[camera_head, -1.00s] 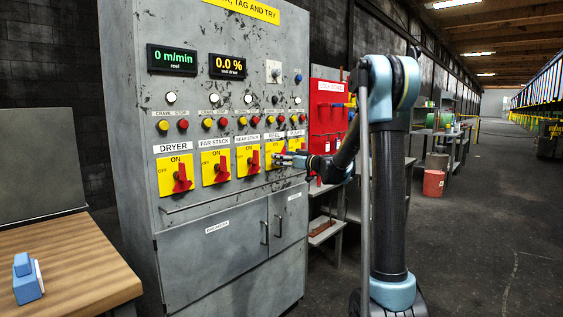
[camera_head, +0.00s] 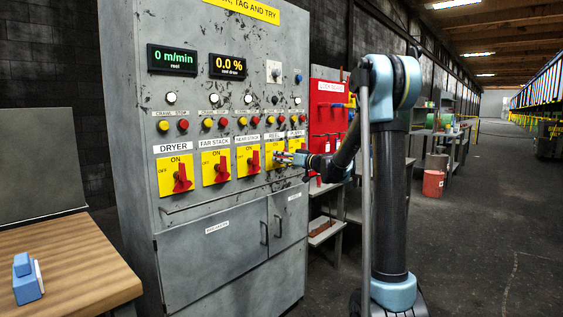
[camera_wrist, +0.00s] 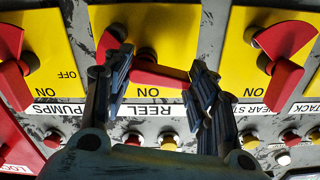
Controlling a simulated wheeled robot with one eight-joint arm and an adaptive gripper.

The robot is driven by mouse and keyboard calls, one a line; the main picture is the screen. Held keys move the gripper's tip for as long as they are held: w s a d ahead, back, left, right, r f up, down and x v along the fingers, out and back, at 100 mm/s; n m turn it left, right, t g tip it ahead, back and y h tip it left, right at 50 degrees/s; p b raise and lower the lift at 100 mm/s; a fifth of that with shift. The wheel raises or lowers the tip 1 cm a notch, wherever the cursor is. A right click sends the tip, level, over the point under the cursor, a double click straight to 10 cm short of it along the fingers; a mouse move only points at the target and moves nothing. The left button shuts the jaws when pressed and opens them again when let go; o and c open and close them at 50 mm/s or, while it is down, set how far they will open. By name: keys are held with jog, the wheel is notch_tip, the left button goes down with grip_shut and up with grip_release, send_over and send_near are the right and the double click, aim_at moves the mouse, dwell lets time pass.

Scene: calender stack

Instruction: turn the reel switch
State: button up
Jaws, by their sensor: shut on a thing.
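The reel switch is a red handle on a yellow ON/OFF plate (camera_head: 274,147), under a label reading REEL, on the grey cabinet's switch row. My gripper (camera_head: 284,159) is at this plate, coming from the right. In the wrist view, where the lettering is upside down, my gripper (camera_wrist: 158,65) is shut on the red reel handle (camera_wrist: 155,76). The handle lies roughly crosswise between the two fingers. The fingers hide part of it, and its exact angle is hard to tell in the head view.
The pumps switch (camera_wrist: 20,75) is close beside my fingers. Small buttons line the panel above. A handrail (camera_head: 215,199) runs below. A red lockout board (camera_head: 327,110) stands behind my arm.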

jog(key=m, duration=0.5)
jog(key=d+r+m, duration=0.1)
jog(key=m, duration=0.2)
jog(key=shift+w, duration=0.35)
jog(key=m, duration=0.3)
jog(key=shift+w+d+r+m, duration=0.1)
jog(key=shift+w+d+m, duration=0.1)
jog(key=shift+m, duration=0.2)
jog(key=shift+w+d+m, duration=0.1)
jog(key=shift+w+m, duration=0.1)
jog(key=shift+m, duration=1.6)
jog(key=o, duration=1.1)
jog(key=shift+w, duration=0.1)
jog(key=shift+c, duration=0.2)
